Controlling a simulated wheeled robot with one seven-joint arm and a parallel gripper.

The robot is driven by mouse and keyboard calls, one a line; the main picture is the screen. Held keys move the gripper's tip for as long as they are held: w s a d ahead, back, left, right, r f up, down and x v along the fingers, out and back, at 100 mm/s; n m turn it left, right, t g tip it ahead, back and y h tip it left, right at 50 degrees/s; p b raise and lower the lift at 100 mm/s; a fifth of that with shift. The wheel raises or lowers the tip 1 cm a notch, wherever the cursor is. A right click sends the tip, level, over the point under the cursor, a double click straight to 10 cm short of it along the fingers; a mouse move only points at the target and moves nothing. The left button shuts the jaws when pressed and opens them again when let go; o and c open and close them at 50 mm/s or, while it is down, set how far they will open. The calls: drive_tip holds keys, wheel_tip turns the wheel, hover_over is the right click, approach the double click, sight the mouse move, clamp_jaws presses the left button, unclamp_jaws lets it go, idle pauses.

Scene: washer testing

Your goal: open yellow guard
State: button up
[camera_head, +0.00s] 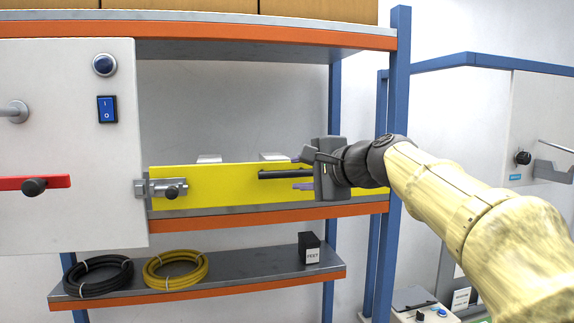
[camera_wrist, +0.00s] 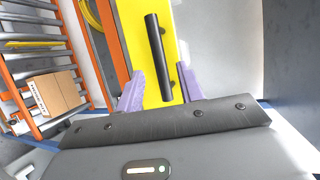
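The yellow guard (camera_head: 215,185) is a long flat panel on the middle shelf, and it looks closed. A black bar handle (camera_head: 284,174) is fixed near its right end. A metal latch with a dark knob (camera_head: 171,191) sits at its left end. My gripper (camera_head: 300,173) is at the right end of the guard, its purple fingers above and below the handle's line. In the wrist view the open fingers (camera_wrist: 161,90) stand either side of the handle (camera_wrist: 157,55), with gaps to it. Whether they touch the guard (camera_wrist: 143,25) is unclear.
A white panel (camera_head: 70,130) with a blue switch and red bar stands at left. Blue rack uprights (camera_head: 396,90) stand right, behind my arm. Black and yellow cable coils (camera_head: 175,270) and a black box (camera_head: 309,248) are on the lower shelf.

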sight(290, 172)
drive_tip(key=p+x, duration=0.2)
drive_tip(key=x, duration=0.2)
drive_tip(key=shift+w+a+r, duration=0.15)
drive_tip(key=shift+w+a+f, duration=0.3)
drive_tip(key=shift+w+a, duration=0.05)
drive_tip(key=shift+w, duration=0.05)
clamp_jaws()
